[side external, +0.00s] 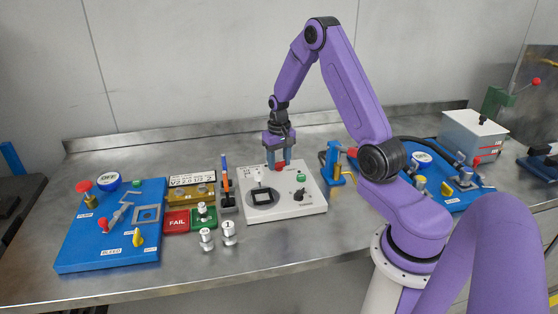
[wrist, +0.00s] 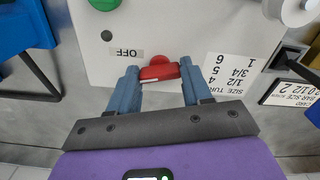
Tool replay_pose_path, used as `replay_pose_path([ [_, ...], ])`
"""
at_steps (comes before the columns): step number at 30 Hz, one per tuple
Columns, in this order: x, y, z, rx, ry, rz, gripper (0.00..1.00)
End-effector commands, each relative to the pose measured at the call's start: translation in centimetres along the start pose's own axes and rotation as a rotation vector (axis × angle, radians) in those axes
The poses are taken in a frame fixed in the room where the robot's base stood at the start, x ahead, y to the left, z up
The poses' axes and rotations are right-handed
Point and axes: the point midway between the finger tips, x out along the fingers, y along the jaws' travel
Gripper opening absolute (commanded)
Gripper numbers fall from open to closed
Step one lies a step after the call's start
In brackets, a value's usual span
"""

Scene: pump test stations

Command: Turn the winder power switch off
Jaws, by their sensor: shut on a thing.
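The white winder panel (side external: 285,207) stands mid-bench in the side view and fills much of the wrist view (wrist: 170,25). A red switch (wrist: 160,68) sits near the panel's edge, beside an OFF label (wrist: 126,53) that reads upside down. I take it to be the power switch. My gripper (wrist: 158,73) points down with its blue fingers shut on the sides of the red switch. In the side view my gripper (side external: 278,160) is at the panel's back edge, and the switch (side external: 281,163) is partly hidden by the fingers.
A green button (side external: 301,178) and black knob (side external: 300,194) are on the panel. A blue stand (side external: 335,165) is close on the right. The bench front is clear.

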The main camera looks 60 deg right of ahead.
Motion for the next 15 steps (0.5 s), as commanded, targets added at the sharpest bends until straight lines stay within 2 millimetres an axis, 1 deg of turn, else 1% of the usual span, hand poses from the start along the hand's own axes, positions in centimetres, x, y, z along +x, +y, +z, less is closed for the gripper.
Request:
replay_pose_path([
  [6, -0.07, -0.04, -0.01, 0.153, 0.000, 0.000, 0.18],
  [15, -0.07, -0.02, -0.02, 0.272, 0.001, 0.000, 0.18],
])
